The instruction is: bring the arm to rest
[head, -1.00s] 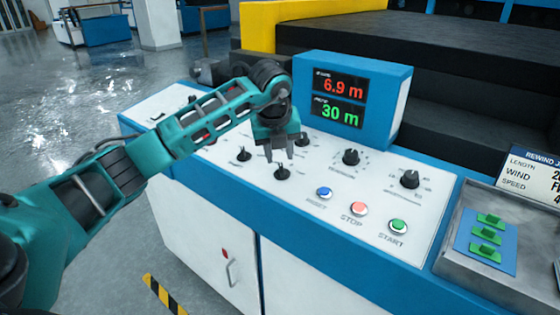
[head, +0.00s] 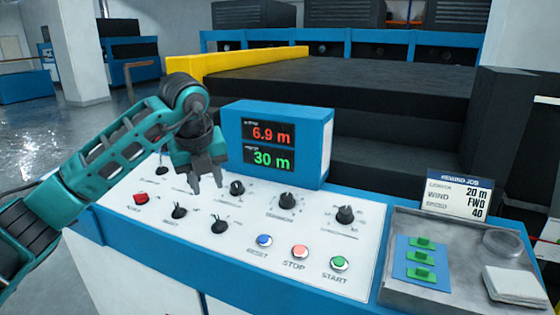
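My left arm (head: 110,150) is teal and reaches in from the left over the control panel. Its gripper (head: 207,188) points down above the white panel, left of the display box, with its two fingers apart and nothing between them. It appears to be above the panel surface, near the row of black knobs; the exact gap is hard to tell. My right gripper is not in view.
The white panel (head: 150,213) has a red switch (head: 141,199), black knobs, and blue, red and green buttons. The display (head: 275,145) reads 6.9 m and 30 m. A grey tray (head: 395,296) with green clips and a job card (head: 458,195) is at right.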

